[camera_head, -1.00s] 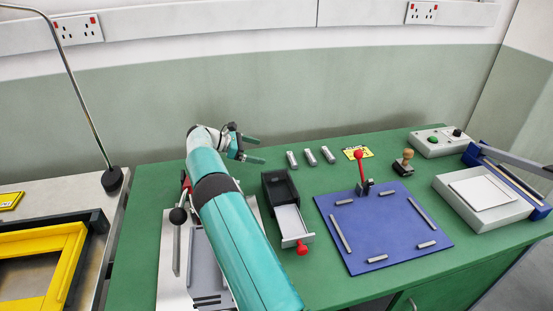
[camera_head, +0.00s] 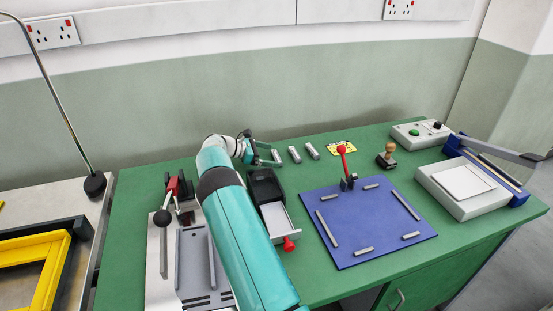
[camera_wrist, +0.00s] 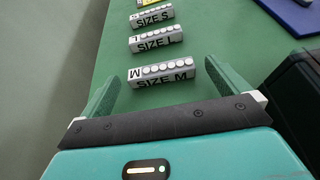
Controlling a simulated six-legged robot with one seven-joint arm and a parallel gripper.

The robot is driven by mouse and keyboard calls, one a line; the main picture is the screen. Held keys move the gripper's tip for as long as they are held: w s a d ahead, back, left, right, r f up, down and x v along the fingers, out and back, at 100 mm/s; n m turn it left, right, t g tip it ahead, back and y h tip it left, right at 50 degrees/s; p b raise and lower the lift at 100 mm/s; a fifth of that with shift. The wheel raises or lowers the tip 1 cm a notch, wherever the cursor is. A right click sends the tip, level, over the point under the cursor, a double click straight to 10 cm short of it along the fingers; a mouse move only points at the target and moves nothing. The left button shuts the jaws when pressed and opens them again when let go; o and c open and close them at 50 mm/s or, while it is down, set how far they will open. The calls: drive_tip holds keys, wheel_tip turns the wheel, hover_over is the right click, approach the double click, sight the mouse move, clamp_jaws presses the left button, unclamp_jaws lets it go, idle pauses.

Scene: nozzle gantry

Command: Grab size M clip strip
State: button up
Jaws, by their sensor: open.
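The size M clip strip (camera_wrist: 160,77) is a grey bar with a row of white round buttons on top and "SIZE M" on its side. It lies on the green bench nearest my gripper, and shows in the head view as the leftmost grey bar (camera_head: 276,157). My gripper (camera_wrist: 162,62) is open, its green fingers on either side of the M strip in the wrist view. I cannot tell their height over the bench. In the head view my gripper (camera_head: 262,153) is beside the strip. The size L (camera_wrist: 156,39) and size S (camera_wrist: 151,17) strips lie beyond it.
A black box with an open drawer and red knob (camera_head: 288,243) stands just in front of the strips. A blue board (camera_head: 365,225) with a red-knobbed lever is to its right. The green wall (camera_head: 300,105) rises behind the bench.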

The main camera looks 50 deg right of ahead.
drive_tip(key=shift+x, duration=1)
drive_tip(key=c, duration=0.9)
drive_tip(key=shift+o, duration=0.2)
drive_tip(key=shift+w+r, duration=0.1)
